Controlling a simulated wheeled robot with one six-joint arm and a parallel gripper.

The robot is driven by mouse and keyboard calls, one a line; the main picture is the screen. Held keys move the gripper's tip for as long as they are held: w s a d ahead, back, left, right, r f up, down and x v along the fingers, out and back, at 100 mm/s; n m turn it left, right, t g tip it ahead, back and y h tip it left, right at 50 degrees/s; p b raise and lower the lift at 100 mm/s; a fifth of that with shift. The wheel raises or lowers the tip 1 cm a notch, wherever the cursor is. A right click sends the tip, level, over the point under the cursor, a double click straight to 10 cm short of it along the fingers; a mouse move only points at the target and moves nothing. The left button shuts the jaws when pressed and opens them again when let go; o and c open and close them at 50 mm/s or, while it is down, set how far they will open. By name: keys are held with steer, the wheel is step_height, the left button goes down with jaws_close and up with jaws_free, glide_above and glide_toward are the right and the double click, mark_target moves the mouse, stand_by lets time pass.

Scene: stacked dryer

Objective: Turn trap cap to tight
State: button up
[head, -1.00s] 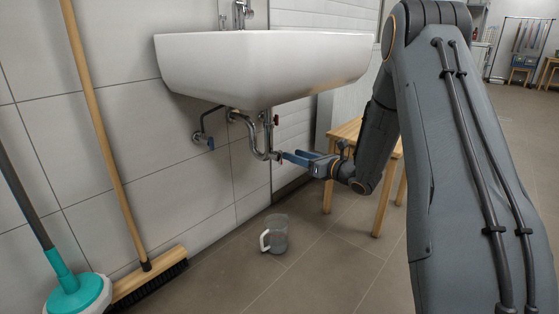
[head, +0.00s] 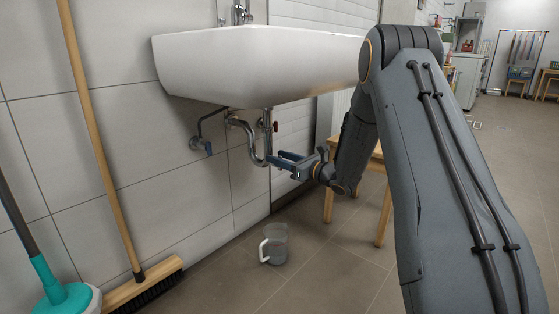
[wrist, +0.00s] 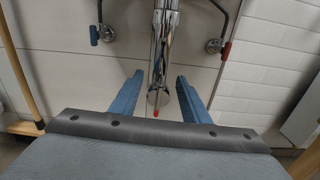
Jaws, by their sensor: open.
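The chrome drain trap (head: 256,150) hangs under the white sink (head: 250,65). In the wrist view its lower end, the trap cap (wrist: 158,98), shows as a round metal piece with a small red mark at its near edge. My gripper (head: 277,160) reaches in from the right beside the trap's lower bend. In the wrist view the gripper (wrist: 157,86) is open, one blue finger on each side of the cap, with a visible gap to both. I cannot tell whether the cap is at the fingers' depth. The cap is hard to make out in the head view.
A blue-handled valve (wrist: 94,34) and a red-handled valve (wrist: 226,50) flank the trap. A clear jug (head: 275,244) stands on the floor below. A wooden stool (head: 376,190) is behind my arm. A broom (head: 150,285) and a teal mop (head: 65,297) lean at left.

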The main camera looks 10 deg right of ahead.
steer(key=c, duration=1)
steer(key=shift+m+p, duration=0.3)
